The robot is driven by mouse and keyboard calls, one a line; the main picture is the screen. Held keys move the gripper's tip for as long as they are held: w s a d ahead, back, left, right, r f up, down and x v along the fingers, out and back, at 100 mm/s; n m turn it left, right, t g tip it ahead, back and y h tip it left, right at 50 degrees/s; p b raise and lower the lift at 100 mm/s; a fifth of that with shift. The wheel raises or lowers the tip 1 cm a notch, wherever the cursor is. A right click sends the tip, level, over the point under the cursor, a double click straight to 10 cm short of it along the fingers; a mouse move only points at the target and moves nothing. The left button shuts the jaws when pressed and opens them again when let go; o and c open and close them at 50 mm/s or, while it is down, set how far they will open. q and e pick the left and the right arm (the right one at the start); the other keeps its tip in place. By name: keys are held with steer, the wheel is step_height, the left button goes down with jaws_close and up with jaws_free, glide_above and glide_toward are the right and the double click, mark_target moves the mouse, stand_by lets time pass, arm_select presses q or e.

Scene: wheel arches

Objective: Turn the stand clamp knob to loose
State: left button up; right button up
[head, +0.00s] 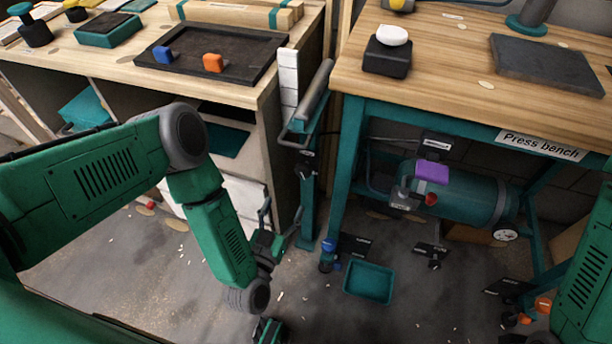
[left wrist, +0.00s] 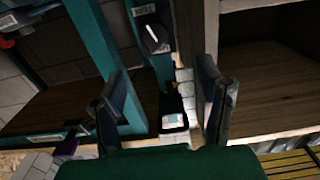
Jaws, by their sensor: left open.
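The stand (head: 309,190) is a teal upright post in the gap between the two benches, with a small dark clamp knob (head: 306,166) on it. In the left wrist view a round black knob (left wrist: 155,37) with a white pointer line sits on a dark plate under a small label; the label cannot be read surely. My left gripper (head: 280,228) is low in front of the stand, left of its post. In the left wrist view the fingers of the left gripper (left wrist: 163,98) are apart and empty, with the knob beyond them, untouched. My right gripper is not visible.
The press bench (head: 440,85) stands right, with a green tank (head: 460,195) beneath. The left bench (head: 115,60) holds a dark tray (head: 250,75) with blue and orange blocks. A teal bin (head: 369,282) and small black items lie on the floor. A grey handle (head: 318,90) tops the stand.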

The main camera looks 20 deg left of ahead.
mark_target(302, 173)
arm_select(q)
steer(key=w+b, duration=0.2)
steer(key=w, duration=0.2)
steer(key=w+b, duration=0.3)
steer(key=w, duration=0.1)
steer(key=w+d+b, duration=0.1)
steer(key=w+b, duration=0.2)
steer(key=w, duration=0.1)
steer(key=shift+w, duration=0.2)
steer(key=shift+w+d, duration=0.15)
steer(key=shift+w, duration=0.35)
steer(key=c, duration=1.2)
